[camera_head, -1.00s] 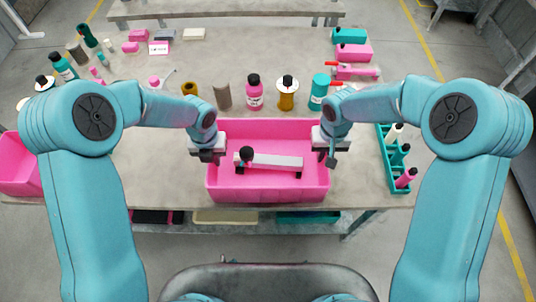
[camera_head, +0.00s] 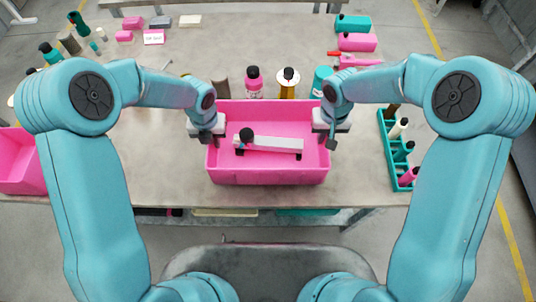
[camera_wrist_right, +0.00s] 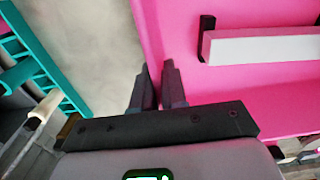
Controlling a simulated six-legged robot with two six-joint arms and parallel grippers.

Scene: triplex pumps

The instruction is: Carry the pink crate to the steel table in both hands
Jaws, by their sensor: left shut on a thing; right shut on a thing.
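The pink crate (camera_head: 268,176) is in front of me at the near side of a grey-topped table (camera_head: 165,180). It is upright and looks level; I cannot tell whether its base touches the table. My left gripper (camera_head: 208,138) is shut on its left wall. My right gripper (camera_head: 328,138) is shut on its right wall; the right wrist view shows the fingers (camera_wrist_right: 158,88) at the crate wall (camera_wrist_right: 150,35). Inside the crate lies a pale bar (camera_head: 268,144) with dark ends, with a black-topped item (camera_head: 246,135) beside it. I cannot tell which surface is the steel table.
A teal rack (camera_head: 394,172) with several bottles stands right of the crate. A pink bottle (camera_head: 254,84) and other bottles stand behind it. Another pink bin (camera_head: 18,165) is at the far left. Tabletop left of the crate is bare.

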